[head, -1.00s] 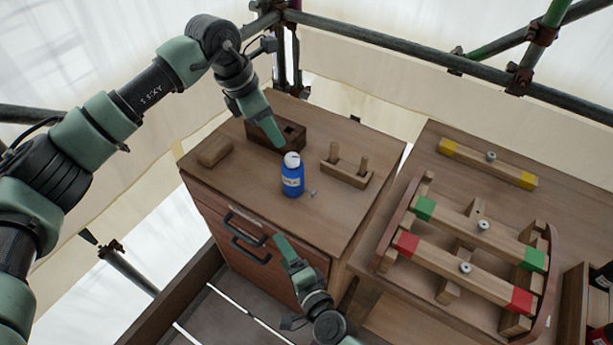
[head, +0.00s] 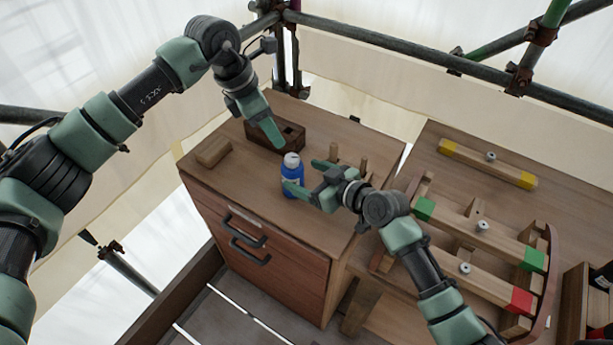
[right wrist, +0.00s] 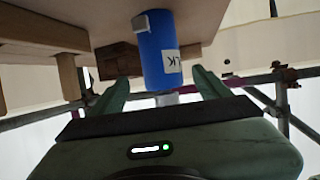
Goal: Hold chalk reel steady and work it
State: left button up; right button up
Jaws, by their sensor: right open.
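The chalk reel (head: 292,168) is a blue bottle-shaped body with a white top and white label, upright on the wooden cabinet top (head: 240,180). My right gripper (head: 304,176) is open, its fingers pointing left at the reel, one finger in front of its lower part. In the right wrist view the reel (right wrist: 158,50) shows upside down ahead, between the two open fingers, not gripped. My left gripper (head: 274,136) hangs above and just behind the reel, pointing down at its top. Its fingers overlap, so its opening is unclear. It appears apart from the reel.
A dark wooden block with holes (head: 293,133) stands behind the reel. A small wooden block (head: 213,152) lies left, and a pegged holder (head: 362,166) stands right, partly hidden by my right gripper. Colour-banded beams (head: 485,235) lie on the right bench. Drawer handles (head: 250,252) face front.

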aim_at(286, 170)
jog(key=shift+w+a+f, duration=0.15)
jog(key=shift+a+f, duration=0.15)
jog(key=shift+f, duration=0.05)
jog(key=x, duration=0.7)
jog(key=shift+f, duration=0.1)
jog(key=c, duration=1.6)
jog(key=shift+o, duration=0.2)
